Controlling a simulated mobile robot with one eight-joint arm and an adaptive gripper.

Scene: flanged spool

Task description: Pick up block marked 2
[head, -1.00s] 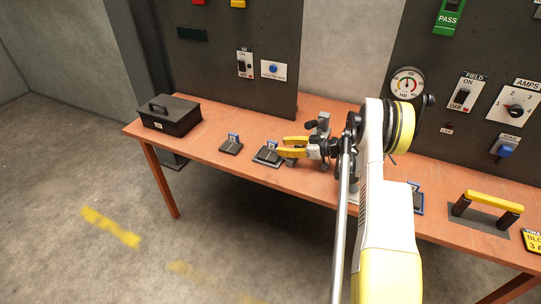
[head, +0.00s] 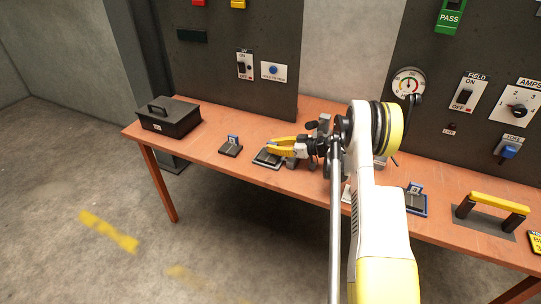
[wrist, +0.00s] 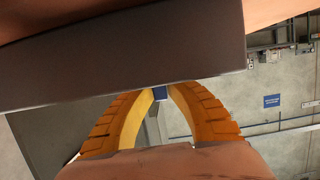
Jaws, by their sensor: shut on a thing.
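My gripper (head: 270,146) is low over the table, its yellow fingers around the upper part of a dark block (head: 266,159), the middle one of the row. The fingers hide its tag in the head view, so I cannot read a number on it. In the wrist view, the fingers (wrist: 160,90) close in on a small blue piece (wrist: 160,93) beside a wide dark slab. A similar block with a blue tag (head: 231,147) stands to the left, apart from the gripper. Its mark is too small to read.
The orange-brown table (head: 205,160) also bears a black toolbox (head: 170,117) at left. At right are another blue-tagged block (head: 415,199) and a yellow-handled fixture (head: 497,202). A grey upright stand (head: 323,124) is close behind the gripper. Control panels rise behind the table.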

